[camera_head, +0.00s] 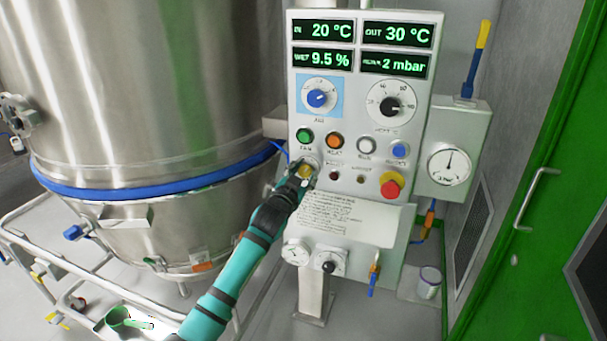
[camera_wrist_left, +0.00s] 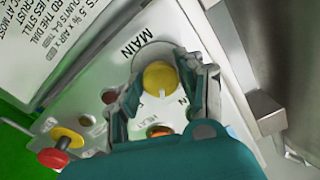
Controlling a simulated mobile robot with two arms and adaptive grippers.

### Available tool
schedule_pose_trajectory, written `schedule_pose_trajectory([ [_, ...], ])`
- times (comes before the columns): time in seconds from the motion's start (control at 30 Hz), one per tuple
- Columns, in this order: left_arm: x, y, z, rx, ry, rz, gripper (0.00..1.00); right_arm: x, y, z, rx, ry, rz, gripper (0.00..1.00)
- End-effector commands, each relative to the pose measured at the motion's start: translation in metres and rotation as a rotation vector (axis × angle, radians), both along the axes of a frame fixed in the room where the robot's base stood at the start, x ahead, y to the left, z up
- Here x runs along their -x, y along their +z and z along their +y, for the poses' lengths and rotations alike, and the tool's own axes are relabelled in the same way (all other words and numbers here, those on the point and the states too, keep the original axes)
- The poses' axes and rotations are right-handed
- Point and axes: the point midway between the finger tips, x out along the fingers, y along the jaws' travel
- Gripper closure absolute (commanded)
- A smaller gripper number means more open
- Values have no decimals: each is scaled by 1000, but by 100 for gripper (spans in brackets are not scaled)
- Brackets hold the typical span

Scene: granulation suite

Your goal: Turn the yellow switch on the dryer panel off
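The yellow switch (camera_wrist_left: 160,77) is a round knob with a short white mark, below the word MAIN in the left wrist view. In the head view the switch (camera_head: 306,171) shows partly behind my left gripper (camera_head: 299,175), at the left edge of the dryer panel (camera_head: 345,185). In the left wrist view my left gripper (camera_wrist_left: 163,85) has its fingers apart, one on each side of the knob. Small gaps seem to show between fingers and knob; contact is hard to tell. The right gripper is in neither view.
Above the switch sit a green button (camera_head: 304,136) and an orange button (camera_head: 335,141). A red emergency stop (camera_head: 391,186) is to the right. The steel dryer vessel (camera_head: 130,90) stands left, with a railing (camera_head: 40,250) low beside it.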

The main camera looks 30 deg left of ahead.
Motion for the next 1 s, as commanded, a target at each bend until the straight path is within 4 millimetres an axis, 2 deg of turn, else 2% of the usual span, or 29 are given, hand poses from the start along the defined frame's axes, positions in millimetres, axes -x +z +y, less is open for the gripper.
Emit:
schedule_pose_trajectory([
  [0.03,0,0,0,0,0,0,70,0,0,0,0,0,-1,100],
  [0.23,0,0,0,0,0,0,96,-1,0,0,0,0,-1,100],
  [0.27,0,0,0,0,0,0,97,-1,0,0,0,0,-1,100],
  [0.63,0,0,0,78,0,-18,97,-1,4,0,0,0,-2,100],
  [1.0,0,1,-1,369,1,-87,97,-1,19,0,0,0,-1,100],
])
